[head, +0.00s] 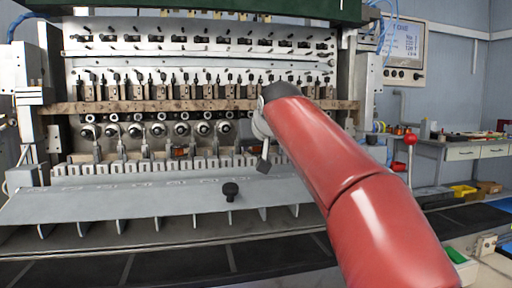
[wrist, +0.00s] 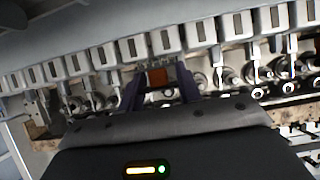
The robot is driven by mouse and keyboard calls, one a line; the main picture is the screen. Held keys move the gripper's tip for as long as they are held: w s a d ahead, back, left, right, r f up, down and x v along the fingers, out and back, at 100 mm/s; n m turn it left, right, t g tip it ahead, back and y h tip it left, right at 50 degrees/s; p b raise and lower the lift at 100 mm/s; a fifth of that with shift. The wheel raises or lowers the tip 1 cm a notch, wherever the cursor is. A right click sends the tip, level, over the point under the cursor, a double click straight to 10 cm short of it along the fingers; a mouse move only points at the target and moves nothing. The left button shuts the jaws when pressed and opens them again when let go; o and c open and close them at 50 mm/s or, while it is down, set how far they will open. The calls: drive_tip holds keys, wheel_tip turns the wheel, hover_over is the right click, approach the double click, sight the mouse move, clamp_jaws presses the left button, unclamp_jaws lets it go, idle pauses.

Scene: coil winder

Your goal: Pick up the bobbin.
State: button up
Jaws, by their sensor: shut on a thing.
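The bobbin (wrist: 157,77) shows in the wrist view as a small orange-brown block between the two dark fingers of my gripper (wrist: 160,86). My gripper is shut on it, close to the row of pale metal blocks and the round spindles of the coil winder. In the head view my red arm reaches to the winder's right half. The arm and wrist hide most of the gripper there, and I cannot make out the held bobbin clearly.
The coil winder (head: 200,47) fills the left and middle. Its row of spindles (head: 182,129) sits above a sloped grey metal cover (head: 110,200) with a black knob (head: 230,190). A red-knobbed lever (head: 410,139) and a workbench stand at right.

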drive_tip(key=shift+r, duration=1.8)
drive_tip(key=s+d+b, duration=0.1)
drive_tip(key=s, duration=0.4)
drive_tip(key=s+d+b, duration=0.2)
drive_tip(key=s, duration=0.4)
drive_tip(key=s+d+b, duration=0.2)
drive_tip(key=s, duration=0.4)
drive_tip(key=shift+s+f, duration=0.1)
drive_tip(key=shift+s, duration=0.05)
